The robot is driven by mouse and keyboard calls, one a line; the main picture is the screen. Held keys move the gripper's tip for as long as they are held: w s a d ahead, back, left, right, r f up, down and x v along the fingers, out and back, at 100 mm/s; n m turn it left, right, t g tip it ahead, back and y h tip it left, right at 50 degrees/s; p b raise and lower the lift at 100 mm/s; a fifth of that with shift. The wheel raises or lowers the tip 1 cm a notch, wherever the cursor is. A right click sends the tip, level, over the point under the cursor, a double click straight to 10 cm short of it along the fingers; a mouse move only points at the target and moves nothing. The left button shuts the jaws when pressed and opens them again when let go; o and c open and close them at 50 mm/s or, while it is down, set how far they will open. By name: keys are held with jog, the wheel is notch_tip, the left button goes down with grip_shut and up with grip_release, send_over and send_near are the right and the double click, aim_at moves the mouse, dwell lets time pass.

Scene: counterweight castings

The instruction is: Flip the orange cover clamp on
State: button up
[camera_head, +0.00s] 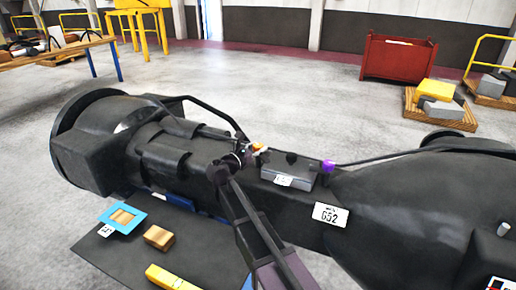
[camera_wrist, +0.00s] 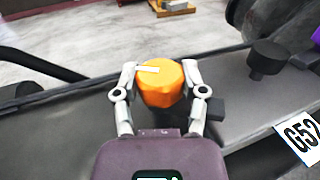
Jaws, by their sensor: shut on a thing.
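The orange cover clamp (camera_wrist: 162,92) is a chunky orange block with a white strip on its top. It sits between the fingers of my gripper (camera_wrist: 160,72) in the wrist view, with a finger against each side. In the head view only a small orange patch of the clamp (camera_head: 258,146) shows, by my gripper (camera_head: 246,153) above the dark casting (camera_head: 160,150). The clamp's underside is hidden, so I cannot tell how it meets the casting.
A grey box (camera_head: 290,170) and a purple piece (camera_head: 328,166) are on the casting right of my gripper. A black knob (camera_wrist: 266,58) stands right of the clamp. A dark mat (camera_head: 205,255) holds a blue frame (camera_head: 122,217). Open floor lies behind.

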jog(key=n+t+y, duration=0.1)
jog(key=n+y, duration=0.1)
jog(key=y, duration=0.1)
jog(key=n+t+y, duration=0.2)
jog(key=shift+s+d+y, duration=0.1)
jog(key=shift+d+y, duration=0.05)
jog(key=shift+y, duration=0.25)
jog(key=shift+n+t+y, duration=0.3)
jog(key=shift+n+y, duration=0.8)
jog(key=shift+y, duration=0.4)
jog(key=o, duration=1.2)
jog(key=shift+c, duration=0.2)
jog(key=s+a, duration=0.1)
jog(key=s, duration=1)
jog(key=shift+s+a, duration=0.25)
jog(key=shift+s, duration=0.15)
jog(key=shift+s, duration=0.1)
